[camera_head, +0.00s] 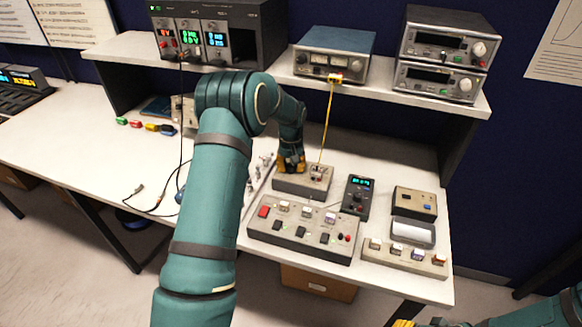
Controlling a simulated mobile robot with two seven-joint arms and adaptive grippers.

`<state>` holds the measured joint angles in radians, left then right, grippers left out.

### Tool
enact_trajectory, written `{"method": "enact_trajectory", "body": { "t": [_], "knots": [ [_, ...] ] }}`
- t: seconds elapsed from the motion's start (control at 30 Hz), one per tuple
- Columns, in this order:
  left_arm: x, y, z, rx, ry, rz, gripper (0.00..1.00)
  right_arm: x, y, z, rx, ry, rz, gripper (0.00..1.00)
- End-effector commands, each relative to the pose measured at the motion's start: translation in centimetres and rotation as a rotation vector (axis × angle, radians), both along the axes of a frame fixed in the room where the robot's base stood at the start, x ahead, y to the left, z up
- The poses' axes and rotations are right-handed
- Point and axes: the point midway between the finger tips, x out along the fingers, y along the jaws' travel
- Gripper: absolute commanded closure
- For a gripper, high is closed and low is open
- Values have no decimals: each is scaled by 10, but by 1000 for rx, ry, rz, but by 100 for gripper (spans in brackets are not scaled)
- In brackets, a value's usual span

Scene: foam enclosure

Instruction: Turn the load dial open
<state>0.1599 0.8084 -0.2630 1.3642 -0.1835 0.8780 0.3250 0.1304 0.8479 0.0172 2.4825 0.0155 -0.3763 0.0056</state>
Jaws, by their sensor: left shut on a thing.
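A grey box (302,183) with a yellow cable plugged into its top stands on the bench, behind a wider switch panel (303,232). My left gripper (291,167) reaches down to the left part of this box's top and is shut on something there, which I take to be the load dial. The gripper hides the dial, so its angle cannot be seen. My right gripper (405,323) shows only as a yellow and dark tip at the bottom edge. Its fingers are cut off, and it is well away from the box.
A small meter with a lit display (357,196) stands right of the box. A tan box (415,204) and a white switch strip (405,258) are farther right. Instruments line the shelf (385,90) above. A yellow cable (327,120) hangs down. The bench's left side (70,150) is mostly clear.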

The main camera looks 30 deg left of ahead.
Motion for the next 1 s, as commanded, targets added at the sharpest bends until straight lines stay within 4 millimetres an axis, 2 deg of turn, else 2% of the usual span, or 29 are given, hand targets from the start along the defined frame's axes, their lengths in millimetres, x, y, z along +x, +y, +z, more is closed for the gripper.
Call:
{"method": "enact_trajectory", "body": {
  "t": [0.6,1.0],
  "knots": [
    [0,0,1,2,-1,571,100,0,0,4,1,0,0,53],
    [0,0,1,1,-2,815,100,0,0,9,2,0,0,53]
  ]
}}
